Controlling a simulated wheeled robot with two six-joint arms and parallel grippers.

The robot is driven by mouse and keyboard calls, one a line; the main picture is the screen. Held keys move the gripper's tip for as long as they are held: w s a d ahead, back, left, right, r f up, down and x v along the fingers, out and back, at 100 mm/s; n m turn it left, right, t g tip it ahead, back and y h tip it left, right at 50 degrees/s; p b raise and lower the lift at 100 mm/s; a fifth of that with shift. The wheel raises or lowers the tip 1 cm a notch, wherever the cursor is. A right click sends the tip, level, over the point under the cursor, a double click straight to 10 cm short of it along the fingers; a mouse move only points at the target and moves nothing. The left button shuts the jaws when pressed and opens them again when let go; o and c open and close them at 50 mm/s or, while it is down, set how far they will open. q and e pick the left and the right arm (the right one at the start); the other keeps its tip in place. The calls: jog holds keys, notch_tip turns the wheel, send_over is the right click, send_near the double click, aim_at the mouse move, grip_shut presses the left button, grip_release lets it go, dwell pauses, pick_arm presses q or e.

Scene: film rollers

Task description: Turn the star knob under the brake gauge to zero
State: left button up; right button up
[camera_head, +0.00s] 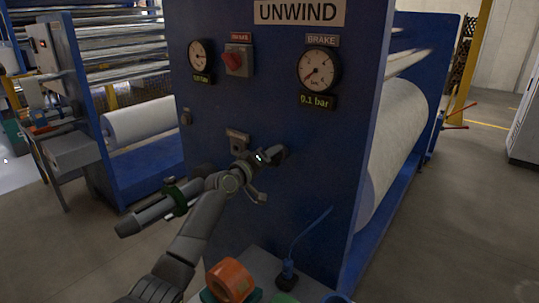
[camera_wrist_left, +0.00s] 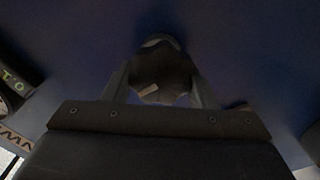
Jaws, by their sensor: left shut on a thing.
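The brake gauge (camera_head: 319,68) is a round white dial on the blue panel, under a BRAKE label. The display (camera_head: 317,101) below it reads 0.1 bar. The dark star knob (camera_head: 280,153) is lower on the panel, mostly hidden by my left gripper (camera_head: 268,157). In the left wrist view the knob (camera_wrist_left: 160,82) sits between the two fingers of my left gripper (camera_wrist_left: 163,88), which is shut on it. A pale mark shows on the knob's face. My right gripper is not in view.
A second gauge (camera_head: 201,54) and a red switch (camera_head: 236,60) are at the panel's upper left. Below, a grey surface (camera_head: 262,264) holds an orange roll (camera_head: 231,280) and a dark item with a blue cable (camera_head: 287,275). A large white roll (camera_head: 398,128) is behind the panel.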

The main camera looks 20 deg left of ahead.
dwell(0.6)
pick_arm(q)
jog(key=o, duration=1)
jog(key=b+v, duration=0.3)
jog(key=v, duration=1.4)
jog(key=shift+s+a, duration=0.1)
jog(key=shift+s, duration=0.1)
